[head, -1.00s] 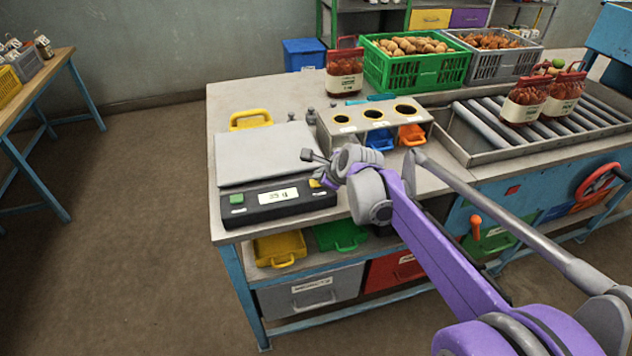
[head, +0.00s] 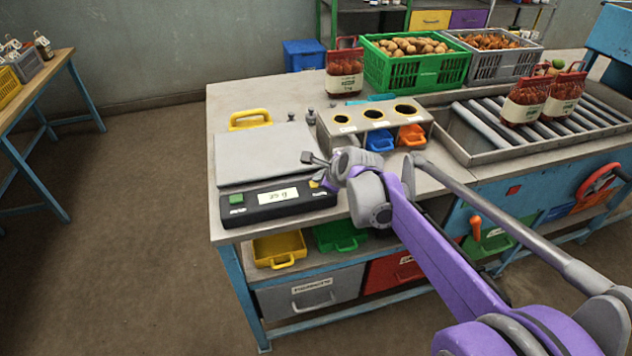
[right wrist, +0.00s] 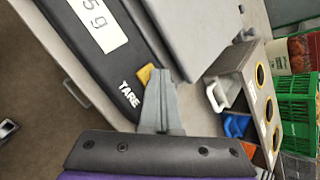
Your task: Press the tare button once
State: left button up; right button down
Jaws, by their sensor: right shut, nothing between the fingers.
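The scale has a grey weighing plate (head: 262,153) and a black front panel (head: 268,211). The panel carries a lit display (head: 278,196), a green button (head: 237,198) at left and a small yellow button (head: 314,184) at right. In the right wrist view the yellow button (right wrist: 145,74) sits beside the word TARE. My right gripper (right wrist: 158,74) is shut and empty, its tips at the yellow button, partly covering it. I cannot tell whether they touch it. In the head view the right gripper (head: 318,172) is over the panel's right end. My left gripper is not in view.
The weighing plate is empty. Right of the scale stands a holder (head: 372,122) with three round holes and coloured scoops. A yellow-handled tray (head: 249,120), a sack (head: 344,76) and a green potato crate (head: 416,66) are behind. A roller conveyor (head: 500,120) is at right.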

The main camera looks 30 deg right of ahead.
jog(key=shift+r, duration=0.15)
jog(key=shift+r+p, duration=0.65)
jog(key=shift+r, duration=0.1)
jog(key=shift+r+p, duration=1.65)
jog(key=shift+r, duration=0.9)
jog(key=shift+f, duration=0.1)
